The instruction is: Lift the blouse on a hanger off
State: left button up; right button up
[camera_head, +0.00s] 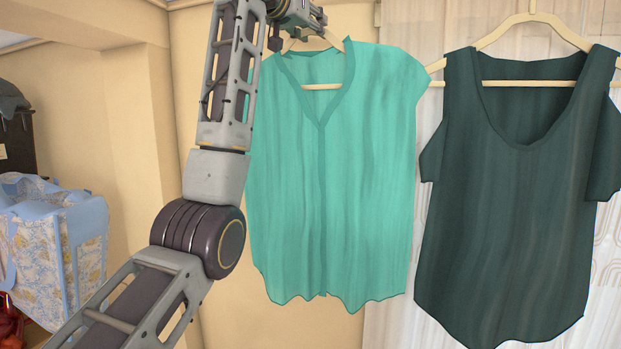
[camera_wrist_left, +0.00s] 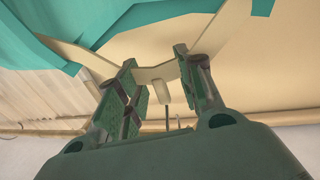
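A teal sleeveless blouse (camera_head: 340,180) hangs on a cream hanger (camera_head: 322,87) in the middle of the head view. My left gripper (camera_head: 312,24) is at the top of this hanger, by its neck; the upper part is cut off by the frame edge. In the left wrist view the two fingers (camera_wrist_left: 158,84) are apart, one on each side of the hanger's middle and stem (camera_wrist_left: 161,92). The blouse (camera_wrist_left: 40,60) shows there at upper left. Where the hook ends is not clear. My right gripper is not in view.
A dark green blouse (camera_head: 510,200) on another cream hanger (camera_head: 532,18) hangs close on the right. A pale curtain (camera_head: 391,290) is behind. A blue floral bag (camera_head: 50,245) stands at left. Beige wall (camera_head: 290,325) lies behind the teal blouse.

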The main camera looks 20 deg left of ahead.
pick_arm(q)
grip_shut()
dwell(0.4)
